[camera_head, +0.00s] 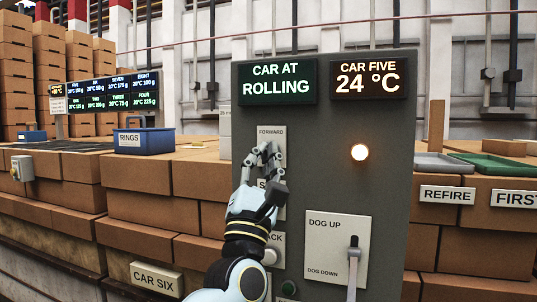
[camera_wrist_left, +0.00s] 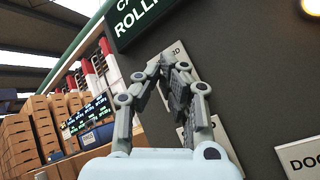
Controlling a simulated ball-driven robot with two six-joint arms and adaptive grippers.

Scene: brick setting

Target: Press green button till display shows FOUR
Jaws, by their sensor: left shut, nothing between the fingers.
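The grey control panel (camera_head: 395,190) carries two displays. My left gripper (camera_head: 266,152) is shut and empty, raised in front of the panel over the FORWARD plate (camera_head: 271,131). It also shows in the left wrist view (camera_wrist_left: 168,68). It hides any button on that plate; I cannot tell whether it touches. My right gripper is out of view.
A DOG UP / DOG DOWN plate (camera_head: 325,238) with a lever (camera_head: 353,262) is at the panel's lower right. A lit round lamp (camera_head: 359,153) is above it. A blue RINGS bin (camera_head: 145,140) stands on the brickwork at left; trays (camera_head: 497,166) lie at right.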

